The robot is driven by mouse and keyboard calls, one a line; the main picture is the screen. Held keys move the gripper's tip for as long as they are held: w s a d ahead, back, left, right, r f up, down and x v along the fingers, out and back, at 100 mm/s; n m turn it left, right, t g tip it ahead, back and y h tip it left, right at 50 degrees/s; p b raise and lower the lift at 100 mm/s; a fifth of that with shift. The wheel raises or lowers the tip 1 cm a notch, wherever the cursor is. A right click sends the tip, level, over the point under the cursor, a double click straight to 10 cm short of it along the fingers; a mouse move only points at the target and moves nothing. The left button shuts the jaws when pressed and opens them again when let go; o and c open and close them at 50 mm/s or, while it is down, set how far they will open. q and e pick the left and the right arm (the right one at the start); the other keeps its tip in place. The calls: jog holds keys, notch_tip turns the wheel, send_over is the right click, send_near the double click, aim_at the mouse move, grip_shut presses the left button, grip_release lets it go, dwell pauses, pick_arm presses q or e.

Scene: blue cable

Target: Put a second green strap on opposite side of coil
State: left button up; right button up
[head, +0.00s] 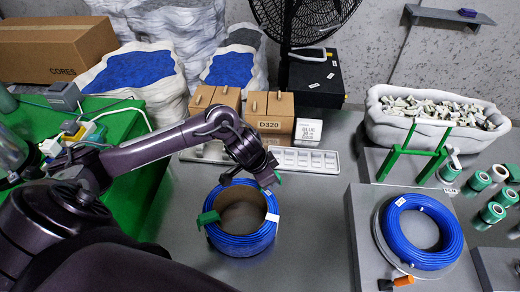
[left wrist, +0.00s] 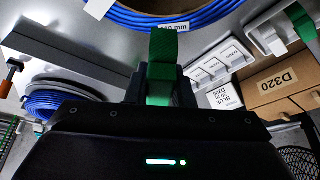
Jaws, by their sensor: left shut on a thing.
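The blue cable coil (head: 240,243) stands on the grey table in the head view, with an open cardboard-coloured core. One green strap (head: 208,218) is around its left side. My left gripper (head: 268,179) is at the coil's upper right rim, shut on a second green strap (head: 278,177). In the left wrist view this green strap (left wrist: 163,45) sticks out from between the fingers of my left gripper (left wrist: 160,82) towards the blue coil (left wrist: 205,18). I cannot tell whether it touches the coil. My right gripper is not in view.
A second blue coil (head: 423,255) lies on a grey platform to the right. A compartment tray (head: 305,160) and cardboard boxes (head: 268,110) are behind the coil. A green stand (head: 415,153) and green rolls (head: 480,180) are at right. Table in front of the coil is clear.

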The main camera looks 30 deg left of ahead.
pick_arm(q)
jog(key=shift+s+d, duration=0.35)
jog(key=shift+d, duration=0.05)
notch_tip(320, 180, down, 4)
jog(key=b, duration=0.5)
jog(key=shift+r, duration=0.1)
jog(key=shift+r+p, duration=0.1)
jog(key=shift+p, duration=0.3)
jog(key=shift+f+p, duration=0.2)
jog(key=shift+p, duration=0.15)
